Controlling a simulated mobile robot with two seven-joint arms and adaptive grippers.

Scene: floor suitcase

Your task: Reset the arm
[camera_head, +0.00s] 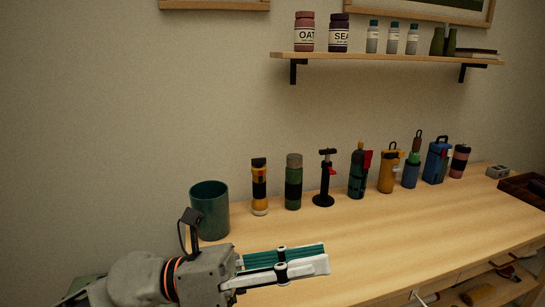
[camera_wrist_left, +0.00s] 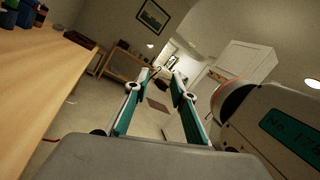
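My left gripper (camera_head: 326,257) reaches in from the lower left in the head view. Its white and teal fingers point right, in front of or over the wooden workbench (camera_head: 390,235); its exact height above the top is hard to judge. In the left wrist view the gripper (camera_wrist_left: 158,80) shows its two fingers apart with nothing held between them. The bench edge (camera_wrist_left: 50,75) runs along the left of that view. My right gripper is in neither view.
A dark green cup (camera_head: 209,212) stands just behind my left wrist. Bottles, such as a green one (camera_head: 293,183), and a small pump (camera_head: 324,180) line the bench's back. A wall shelf (camera_head: 390,59) hangs above. The bench's front middle is clear.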

